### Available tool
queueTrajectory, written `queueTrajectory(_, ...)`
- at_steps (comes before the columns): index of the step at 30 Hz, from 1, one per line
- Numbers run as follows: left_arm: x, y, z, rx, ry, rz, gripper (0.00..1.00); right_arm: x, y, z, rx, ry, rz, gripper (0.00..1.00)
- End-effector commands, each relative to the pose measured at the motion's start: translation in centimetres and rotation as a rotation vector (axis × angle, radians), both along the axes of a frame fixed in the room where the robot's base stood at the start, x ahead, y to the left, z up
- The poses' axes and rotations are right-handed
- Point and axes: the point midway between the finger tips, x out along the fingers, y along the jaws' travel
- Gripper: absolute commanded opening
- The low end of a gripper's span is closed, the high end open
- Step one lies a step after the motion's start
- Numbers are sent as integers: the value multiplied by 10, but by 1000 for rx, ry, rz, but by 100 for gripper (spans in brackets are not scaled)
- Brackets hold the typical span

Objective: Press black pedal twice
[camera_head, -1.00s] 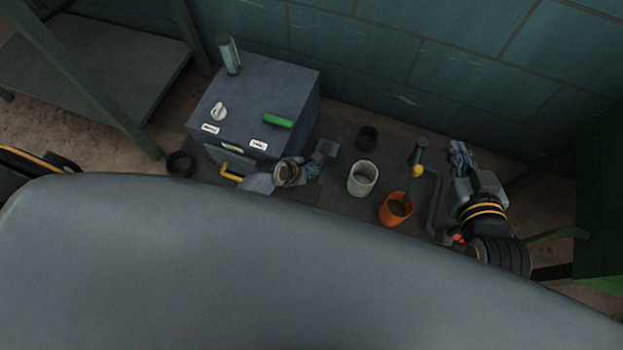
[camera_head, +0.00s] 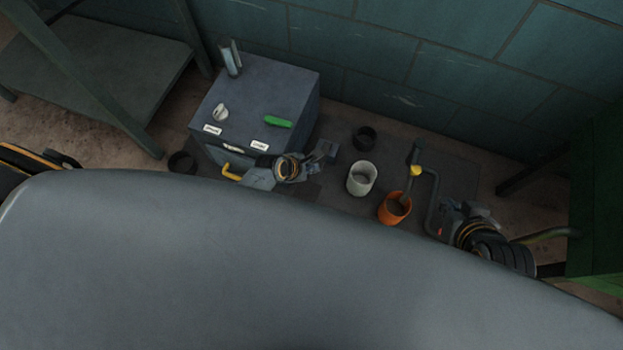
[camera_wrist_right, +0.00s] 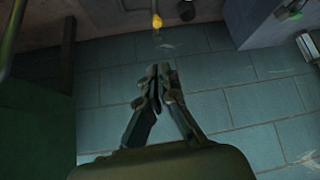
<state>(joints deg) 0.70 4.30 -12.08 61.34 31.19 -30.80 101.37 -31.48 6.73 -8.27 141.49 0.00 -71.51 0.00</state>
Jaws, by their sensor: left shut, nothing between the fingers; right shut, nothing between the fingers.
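I cannot clearly make out a black pedal in either view. My right gripper (camera_head: 455,208) is at the right, beside the lower part of a dark bent bar (camera_head: 431,192) on the dark floor plate. I cannot tell if they touch. In the right wrist view the gripper's fingers (camera_wrist_right: 161,72) are together and empty, with tiled wall behind them. My left gripper (camera_head: 324,151) is shut and empty, in front of the grey box (camera_head: 262,92), left of the white cup (camera_head: 362,179).
An orange cup (camera_head: 394,208) stands near a dark lever with a yellow part (camera_head: 415,171). A small black cup (camera_head: 364,138) stands behind the white one. The box carries a green handle (camera_head: 278,122). A green structure (camera_head: 597,190) borders the right. My large grey body hides the foreground.

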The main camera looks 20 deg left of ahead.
Motion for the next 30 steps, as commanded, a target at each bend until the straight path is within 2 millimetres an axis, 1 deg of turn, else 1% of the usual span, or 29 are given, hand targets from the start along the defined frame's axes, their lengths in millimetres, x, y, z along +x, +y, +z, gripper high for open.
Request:
queueTrajectory(6,1,0,5,0,0,0,0,-20,-7,-8,-22,102,-9,0)
queueTrajectory(11,1,0,7,0,0,0,0,-29,-10,-12,-32,147,-12,0)
queueTrajectory(30,1,-1,8,5,-4,-11,0,-30,-10,-13,-32,152,-12,0)
